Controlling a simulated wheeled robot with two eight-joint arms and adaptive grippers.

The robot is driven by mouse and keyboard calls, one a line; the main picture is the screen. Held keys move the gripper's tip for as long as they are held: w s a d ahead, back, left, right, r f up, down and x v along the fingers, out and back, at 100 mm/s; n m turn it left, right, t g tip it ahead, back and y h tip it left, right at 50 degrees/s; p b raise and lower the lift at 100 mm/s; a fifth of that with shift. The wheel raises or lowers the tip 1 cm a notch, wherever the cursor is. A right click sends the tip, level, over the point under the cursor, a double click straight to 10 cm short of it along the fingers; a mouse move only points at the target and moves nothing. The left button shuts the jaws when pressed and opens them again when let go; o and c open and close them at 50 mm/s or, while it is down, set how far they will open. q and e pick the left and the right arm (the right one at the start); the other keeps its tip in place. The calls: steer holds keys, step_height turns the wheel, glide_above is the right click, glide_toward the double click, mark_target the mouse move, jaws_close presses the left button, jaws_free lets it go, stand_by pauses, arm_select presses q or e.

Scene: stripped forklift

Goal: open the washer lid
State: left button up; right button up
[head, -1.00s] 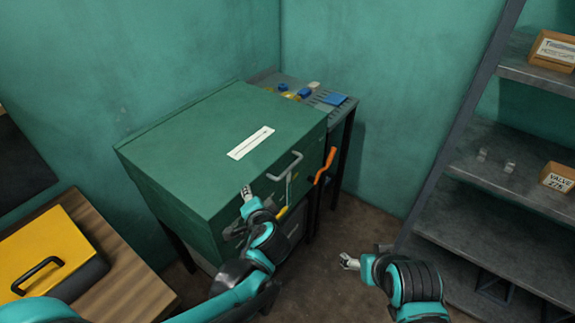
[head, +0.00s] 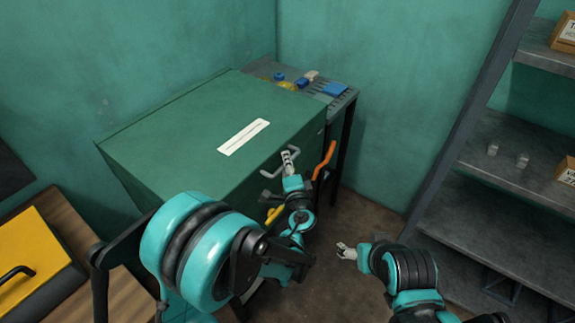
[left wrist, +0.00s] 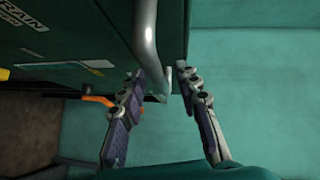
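The washer is a green box (head: 155,170) whose flat green lid (head: 190,120) is down, with a white label strip on top. A grey bar handle (head: 268,173) sits at the lid's front edge. It also shows in the left wrist view as a bent metal bar (left wrist: 146,30). My left gripper (head: 290,156) is at the handle's right end and partly covers it. In the left wrist view its fingers (left wrist: 161,73) are apart, with the handle's bent end between the tips. My right gripper (head: 345,250) hangs empty over the floor, fingers apparently apart.
An orange handle (head: 325,160) juts out right of the washer. A grey side table (head: 350,95) with small blue and yellow items stands behind. Metal shelves (head: 500,150) are at right, a yellow case (head: 30,250) at left. Brown floor between washer and shelves is open.

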arm_select(q)
steer(key=shift+w+a, duration=0.1)
steer(key=shift+w, duration=0.2)
jaws_close()
steer(key=shift+r, duration=0.1)
